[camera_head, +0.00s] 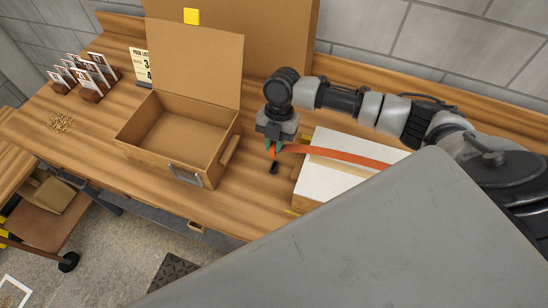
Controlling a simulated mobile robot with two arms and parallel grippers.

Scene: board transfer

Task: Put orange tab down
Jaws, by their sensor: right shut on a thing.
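The orange tab (335,155) is a long thin strip. It runs from my right gripper to the right, across a white-topped wooden box (328,181), and passes out of sight behind the grey surface in front. My right gripper (272,149) points down over the table (235,214) between the open box and the white-topped box. It is shut on the left end of the orange tab. A small black piece (273,168) shows just below the fingertips; I cannot tell whether it touches them. My left gripper is not in view.
An open, empty brown box (228,152) with its lid raised stands left of my right gripper. Card holders (90,75), a pick list sign (142,67) and a pile of small grains (61,123) are further left. A large grey surface (390,245) blocks the lower right.

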